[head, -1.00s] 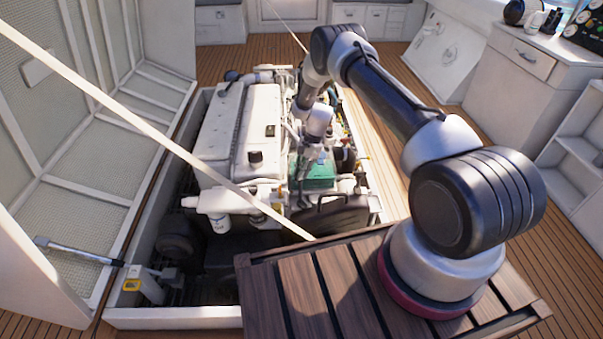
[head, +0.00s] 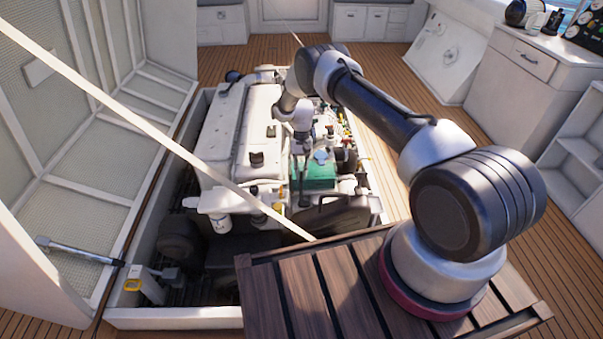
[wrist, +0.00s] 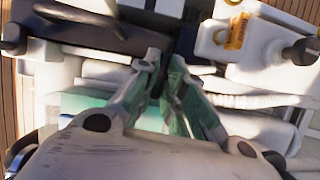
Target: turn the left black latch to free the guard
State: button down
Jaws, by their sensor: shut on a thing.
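The black guard (head: 330,214) stands across the near end of the white engine in the head view. It also shows as a dark band at the top of the wrist view (wrist: 95,35). My gripper (head: 302,200) points down at the guard's upper left edge. In the wrist view my two fingers (wrist: 168,66) come close together over a small dark piece at the guard's edge, and they are shut on it. It fits the left black latch, but the fingertips hide most of it, so its turn angle cannot be told.
A green box (head: 320,172) sits just right of my fingers. The white engine (head: 222,135) lies left and behind. A pale strut (head: 140,110) crosses the view diagonally to near the guard. Open hatch space lies at the lower left.

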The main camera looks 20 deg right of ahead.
jog(key=shift+n, duration=0.6)
jog(key=c, duration=1.5)
grip_release()
jog(key=v, duration=1.2)
jog(key=shift+a, duration=0.2)
